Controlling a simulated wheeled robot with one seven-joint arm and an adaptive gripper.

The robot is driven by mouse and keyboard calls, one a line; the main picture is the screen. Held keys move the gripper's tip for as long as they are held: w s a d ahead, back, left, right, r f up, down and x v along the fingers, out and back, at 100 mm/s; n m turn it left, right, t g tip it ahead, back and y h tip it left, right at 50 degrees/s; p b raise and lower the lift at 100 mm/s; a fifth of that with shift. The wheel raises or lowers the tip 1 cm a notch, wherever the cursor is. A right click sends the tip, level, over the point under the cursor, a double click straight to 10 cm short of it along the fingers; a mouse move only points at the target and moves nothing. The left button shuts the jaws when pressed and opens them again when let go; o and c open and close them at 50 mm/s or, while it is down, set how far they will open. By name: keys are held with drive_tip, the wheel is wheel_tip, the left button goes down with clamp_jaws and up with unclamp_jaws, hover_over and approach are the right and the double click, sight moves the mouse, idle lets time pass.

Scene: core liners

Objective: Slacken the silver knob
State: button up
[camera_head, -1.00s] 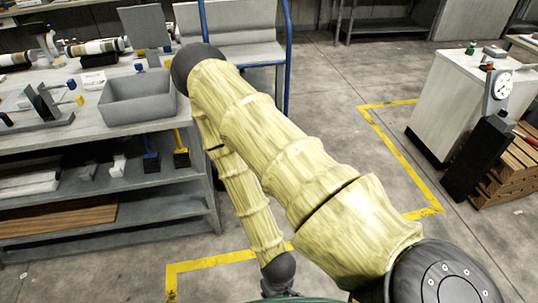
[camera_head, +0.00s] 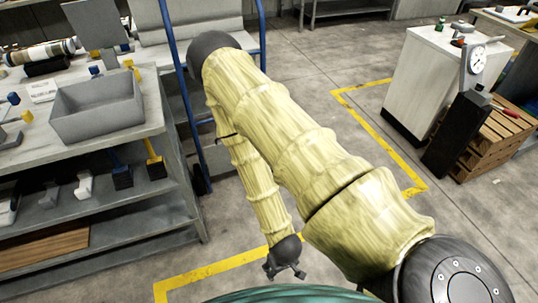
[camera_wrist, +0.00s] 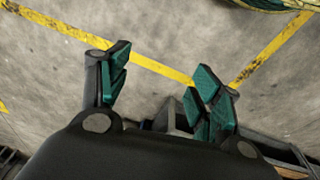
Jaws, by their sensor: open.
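I cannot make out a silver knob in either view. My gripper (camera_head: 285,268) hangs low over the bare floor in the head view, below my yellow-sleeved arm. In the wrist view its two green-padded fingers (camera_wrist: 160,85) stand wide apart with nothing between them but floor and a far grey shape. My arm hides part of the floor in the middle.
A grey workbench (camera_head: 165,98) with an open grey bin (camera_head: 97,105) stands at left. A blue-framed cart (camera_head: 262,35) is behind it. At right are a white cabinet (camera_head: 420,85), a dial gauge (camera_head: 476,60) on a black post (camera_head: 455,135) and a wooden pallet (camera_head: 495,140). Yellow-lined floor lies between.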

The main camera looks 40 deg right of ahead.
drive_tip(key=w+d+f+m+t+h+b, duration=0.1)
drive_tip(key=w+d+f+t+h+b, duration=0.15)
drive_tip(key=w+d+f+b, duration=0.8)
drive_tip(key=w+d+f+m+t+h+b, duration=0.1)
drive_tip(key=w+d+f+t+b, duration=0.45)
drive_tip(key=w, duration=0.85)
drive_tip(key=w+d+f+t+b, duration=0.1)
drive_tip(key=w+d+t+b, duration=0.1)
drive_tip(key=w+d+b, duration=0.3)
drive_tip(key=w+d+f+t+b, duration=0.2)
drive_tip(key=w+d+b, duration=0.4)
drive_tip(key=w+b, duration=0.7)
drive_tip(key=w+d+f+t+b, duration=0.1)
drive_tip(key=w+d+t+b, duration=0.3)
drive_tip(key=w+b, duration=0.5)
drive_tip(key=shift+w+d+f+n+b, duration=0.35)
drive_tip(key=shift+w+d, duration=0.55)
drive_tip(key=shift+w, duration=3.6)
drive_tip(key=c, duration=1)
